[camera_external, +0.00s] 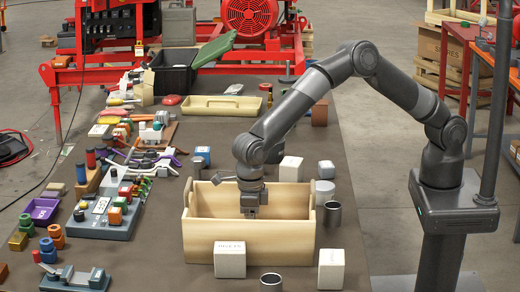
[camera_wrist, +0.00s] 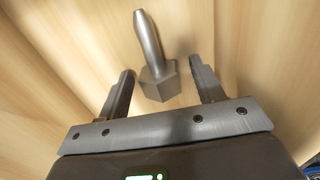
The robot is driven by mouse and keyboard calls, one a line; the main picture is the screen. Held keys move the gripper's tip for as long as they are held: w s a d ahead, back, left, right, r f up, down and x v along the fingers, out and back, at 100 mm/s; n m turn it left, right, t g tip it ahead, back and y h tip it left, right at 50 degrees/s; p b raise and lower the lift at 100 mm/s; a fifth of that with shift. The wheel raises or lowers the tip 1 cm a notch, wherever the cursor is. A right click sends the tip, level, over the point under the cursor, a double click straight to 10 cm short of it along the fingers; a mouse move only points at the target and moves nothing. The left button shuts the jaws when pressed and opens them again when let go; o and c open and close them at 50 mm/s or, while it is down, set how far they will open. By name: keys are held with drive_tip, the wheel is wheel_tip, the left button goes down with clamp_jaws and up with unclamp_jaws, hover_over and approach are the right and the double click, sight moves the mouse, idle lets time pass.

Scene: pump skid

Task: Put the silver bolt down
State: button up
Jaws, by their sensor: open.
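The silver bolt (camera_wrist: 155,65) shows in the wrist view as a grey shank with a hexagonal head. It lies against the pale wood inside the wooden box (camera_external: 250,247), its head near the gap between my fingers. My gripper (camera_wrist: 162,85) is open, with one finger on each side of the bolt head and visible space at both sides. In the external view my gripper (camera_external: 250,212) reaches down into the wooden box. The bolt is hidden there by the front wall of the box.
White blocks (camera_external: 230,259) (camera_external: 331,268) and a dark metal cup (camera_external: 271,282) stand in front of the box. Another cup (camera_external: 333,213) and a white block (camera_external: 291,169) are close on its right. Tools and parts crowd the left of the table.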

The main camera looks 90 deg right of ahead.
wheel_tip(320, 180, up, 12)
drive_tip(key=s+d+r+m+t, duration=0.1)
drive_tip(key=s+d+r+m, duration=0.2)
drive_tip(key=d+r+m, duration=0.25)
drive_tip(key=s+d+r+m+t, duration=0.1)
drive_tip(key=s+d+r+m, duration=0.3)
drive_tip(key=d+r, duration=0.3)
drive_tip(key=s+d+r+m+t, duration=0.1)
drive_tip(key=s+d+r+m, duration=0.2)
drive_tip(key=s+d+m, duration=0.55)
drive_tip(key=s+d+r+m+t, duration=0.1)
drive_tip(key=s+d+r+m, duration=0.2)
drive_tip(key=s+d+m, duration=0.6)
drive_tip(key=s+d+f+m, duration=0.2)
drive_tip(key=s+m, duration=0.2)
drive_tip(key=s, duration=0.1)
drive_tip(key=s+d+f+m+t, duration=0.1)
drive_tip(key=s+d+f+m, duration=0.1)
drive_tip(key=s+m, duration=0.3)
drive_tip(key=shift+s+d+t, duration=0.3)
drive_tip(key=shift+s+d, duration=0.1)
drive_tip(key=shift+s, duration=0.35)
drive_tip(key=shift+o, duration=0.6)
